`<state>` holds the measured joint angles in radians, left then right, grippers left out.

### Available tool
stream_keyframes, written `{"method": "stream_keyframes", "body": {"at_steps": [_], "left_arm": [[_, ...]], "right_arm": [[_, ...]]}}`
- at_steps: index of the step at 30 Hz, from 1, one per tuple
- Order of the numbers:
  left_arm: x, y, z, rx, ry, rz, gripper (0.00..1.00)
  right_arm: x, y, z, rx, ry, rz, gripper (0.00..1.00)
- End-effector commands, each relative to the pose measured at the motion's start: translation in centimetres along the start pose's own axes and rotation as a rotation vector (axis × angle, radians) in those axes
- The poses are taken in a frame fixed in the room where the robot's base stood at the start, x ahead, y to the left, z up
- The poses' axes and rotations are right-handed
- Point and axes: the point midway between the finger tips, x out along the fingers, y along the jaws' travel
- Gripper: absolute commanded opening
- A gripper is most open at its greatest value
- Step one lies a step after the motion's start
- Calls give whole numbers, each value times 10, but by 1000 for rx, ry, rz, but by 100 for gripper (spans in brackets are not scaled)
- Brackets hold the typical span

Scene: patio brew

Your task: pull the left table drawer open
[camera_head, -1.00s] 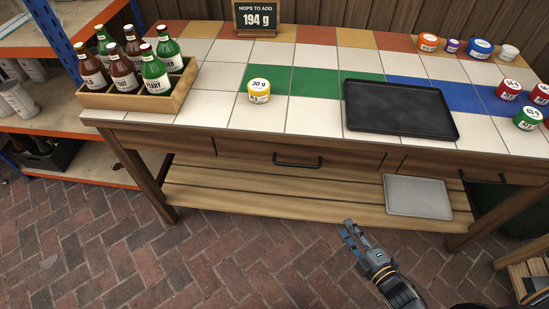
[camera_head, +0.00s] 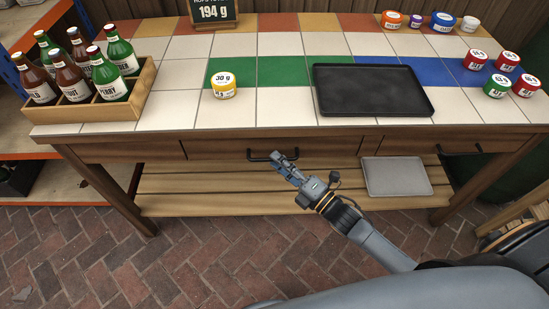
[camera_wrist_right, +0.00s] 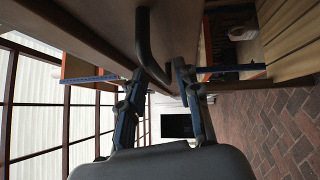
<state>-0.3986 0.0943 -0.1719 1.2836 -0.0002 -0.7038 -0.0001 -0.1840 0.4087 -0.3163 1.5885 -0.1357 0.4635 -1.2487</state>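The left table drawer (camera_head: 222,149) is a wooden front under the tiled tabletop and looks flush with the table frame. Its dark bar handle (camera_head: 258,157) is partly hidden behind my right gripper (camera_head: 287,160). In the right wrist view the handle (camera_wrist_right: 146,38) reaches down between the two fingertips of my right gripper (camera_wrist_right: 158,76). The fingers stand apart, with a gap around the handle's end; I cannot tell whether they touch it. My left gripper is not in view.
A second drawer handle (camera_head: 460,150) is at the right. A grey tray (camera_head: 396,178) lies on the slatted lower shelf (camera_head: 210,192). The brick floor in front is clear.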

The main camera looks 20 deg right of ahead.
Motion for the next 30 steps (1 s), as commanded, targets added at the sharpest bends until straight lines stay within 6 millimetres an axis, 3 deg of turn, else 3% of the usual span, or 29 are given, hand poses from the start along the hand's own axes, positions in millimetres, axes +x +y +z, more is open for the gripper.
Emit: {"method": "stream_keyframes", "body": {"at_steps": [6,15,20,30], "left_arm": [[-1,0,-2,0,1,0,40],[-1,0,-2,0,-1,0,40],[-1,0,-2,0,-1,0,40],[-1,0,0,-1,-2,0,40]], "right_arm": [[19,0,0,0,0,-1,33],[21,0,0,0,-1,-1,33],[21,0,0,0,0,-1,2],[21,-1,0,0,0,-1,0]]}}
